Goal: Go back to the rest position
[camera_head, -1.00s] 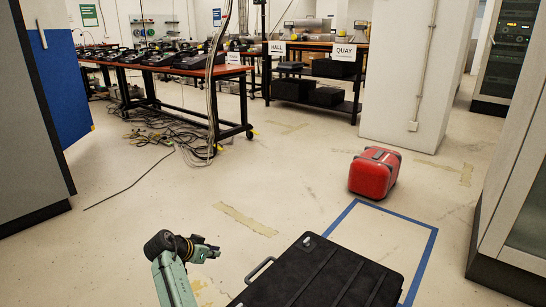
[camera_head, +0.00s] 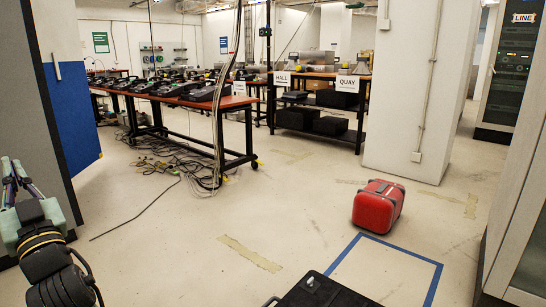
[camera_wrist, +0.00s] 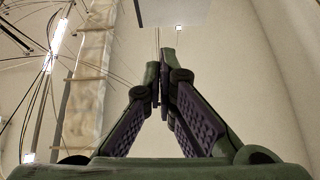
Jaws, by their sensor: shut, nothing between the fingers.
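My gripper (camera_head: 12,170) is at the left edge of the head view, raised and pointing up, beside the grey cabinet. In the wrist view my gripper (camera_wrist: 160,85) has its two fingers together at the tips, with nothing between them. The wrist view looks up past the fingers at a pale ceiling or wall, with hanging cables on the left. No object is in contact with the gripper in either view.
A red case (camera_head: 378,206) stands on the floor by a blue taped outline (camera_head: 436,268). A black case (camera_head: 325,292) is at the bottom. A bench (camera_head: 185,103) with several phones and loose floor cables is at the back left. The middle floor is clear.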

